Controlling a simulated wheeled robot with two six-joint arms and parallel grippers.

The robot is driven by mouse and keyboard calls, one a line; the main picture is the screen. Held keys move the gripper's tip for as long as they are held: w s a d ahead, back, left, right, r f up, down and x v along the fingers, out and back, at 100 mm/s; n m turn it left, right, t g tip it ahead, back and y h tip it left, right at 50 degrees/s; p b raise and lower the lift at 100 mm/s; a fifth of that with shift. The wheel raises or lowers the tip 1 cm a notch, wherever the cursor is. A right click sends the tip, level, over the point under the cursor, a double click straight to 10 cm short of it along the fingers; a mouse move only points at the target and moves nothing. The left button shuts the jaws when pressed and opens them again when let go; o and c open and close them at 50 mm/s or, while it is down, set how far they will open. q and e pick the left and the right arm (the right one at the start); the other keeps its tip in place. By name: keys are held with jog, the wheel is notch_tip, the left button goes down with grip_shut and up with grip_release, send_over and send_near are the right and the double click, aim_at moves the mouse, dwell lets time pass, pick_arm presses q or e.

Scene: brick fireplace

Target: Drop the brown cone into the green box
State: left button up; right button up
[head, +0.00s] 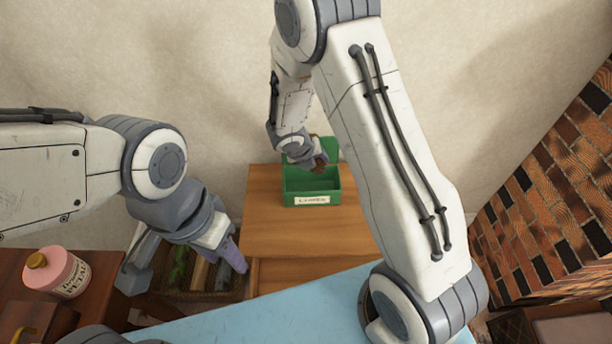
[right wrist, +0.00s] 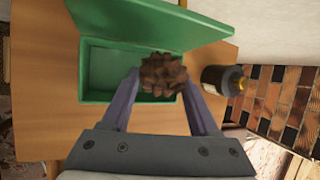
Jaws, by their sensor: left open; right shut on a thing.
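The green box (head: 290,184) stands on a wooden cabinet top with its lid raised at the back and a white label on its front. In the right wrist view the green box (right wrist: 98,72) lies beyond my fingers, its inside showing empty on the left. My right gripper (right wrist: 160,80) is shut on the brown cone (right wrist: 164,74), a rough, scaly pine cone, and holds it over the box opening. In the head view the cone (head: 319,163) shows small at the box's back. My left gripper (head: 190,270) is open and empty, low at the left.
The wooden cabinet top (head: 270,232) has free room in front of the box. A dark bottle (right wrist: 221,80) stands right of the box in the right wrist view. A pink jar (head: 58,272) stands at the far left. A brick fireplace (head: 560,190) is at the right.

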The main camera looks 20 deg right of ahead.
jog(key=o, duration=1.4)
jog(key=shift+r, duration=0.15)
jog(key=p+v, duration=0.3)
jog(key=v, duration=0.7)
jog(key=shift+s+a, duration=0.1)
